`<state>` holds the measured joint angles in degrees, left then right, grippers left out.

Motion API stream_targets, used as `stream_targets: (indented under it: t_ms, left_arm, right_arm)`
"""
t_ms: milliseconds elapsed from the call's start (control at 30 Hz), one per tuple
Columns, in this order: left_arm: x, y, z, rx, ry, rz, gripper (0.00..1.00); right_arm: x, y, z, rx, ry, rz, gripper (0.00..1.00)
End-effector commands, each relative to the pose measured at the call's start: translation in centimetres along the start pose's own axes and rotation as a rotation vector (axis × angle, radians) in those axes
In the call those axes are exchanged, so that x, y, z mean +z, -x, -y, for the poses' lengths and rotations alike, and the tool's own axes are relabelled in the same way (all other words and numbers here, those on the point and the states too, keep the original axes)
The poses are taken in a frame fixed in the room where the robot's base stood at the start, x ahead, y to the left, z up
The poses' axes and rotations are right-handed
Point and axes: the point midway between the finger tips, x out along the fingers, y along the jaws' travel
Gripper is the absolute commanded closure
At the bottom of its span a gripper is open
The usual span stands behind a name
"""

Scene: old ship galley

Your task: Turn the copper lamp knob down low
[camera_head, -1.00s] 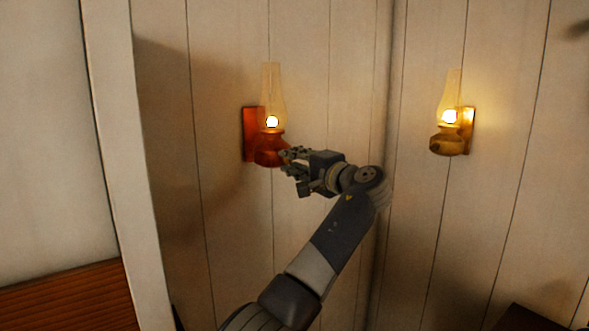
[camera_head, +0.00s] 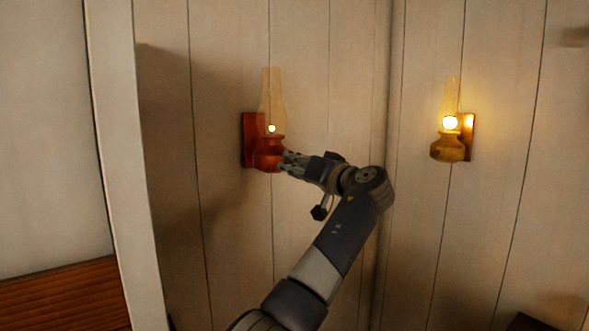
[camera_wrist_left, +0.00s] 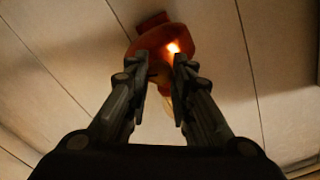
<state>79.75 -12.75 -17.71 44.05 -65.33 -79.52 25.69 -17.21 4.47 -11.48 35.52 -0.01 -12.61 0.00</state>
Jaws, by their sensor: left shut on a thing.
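The copper lamp (camera_head: 268,152) hangs on the wall left of centre in the head view, with a reddish base, a clear glass chimney and a small flame. Its copper base (camera_wrist_left: 165,37) also shows at the top of the left wrist view, with a bright glow. My left gripper (camera_head: 284,162) is at the right side of that base, its fingers shut on the knob. The knob itself is hidden by the fingers. In the left wrist view, the fingertips (camera_wrist_left: 160,63) stand close to the base, a small gap between them. My right gripper is not in view.
A brass lamp (camera_head: 448,148) with a larger, brighter flame hangs on the adjoining wall to the right. A pale post (camera_head: 120,160) stands at the left. A slatted brown wooden surface (camera_head: 60,297) is at the lower left. The planked wall around the copper lamp is clear.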

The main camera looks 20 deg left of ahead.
Motion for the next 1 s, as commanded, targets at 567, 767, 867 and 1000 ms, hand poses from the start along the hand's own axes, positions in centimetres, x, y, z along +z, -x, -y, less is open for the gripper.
stream_targets:
  t_ms: [567,767,867,1000]
  left_arm:
    - [0.46,-0.02,-0.35,0.002,0.171,0.009,1.00]
    - [0.50,-0.03,-0.37,0.003,0.173,0.010,1.00]
    - [0.52,-0.03,-0.39,0.003,0.172,0.011,1.00]
    - [0.49,-0.03,-0.37,0.003,0.172,0.010,0.58]
  right_arm:
    - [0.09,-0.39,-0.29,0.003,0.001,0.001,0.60]
    - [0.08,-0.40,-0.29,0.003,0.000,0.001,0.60]
    - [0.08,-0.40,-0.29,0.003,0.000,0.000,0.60]
    - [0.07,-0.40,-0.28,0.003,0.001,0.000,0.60]
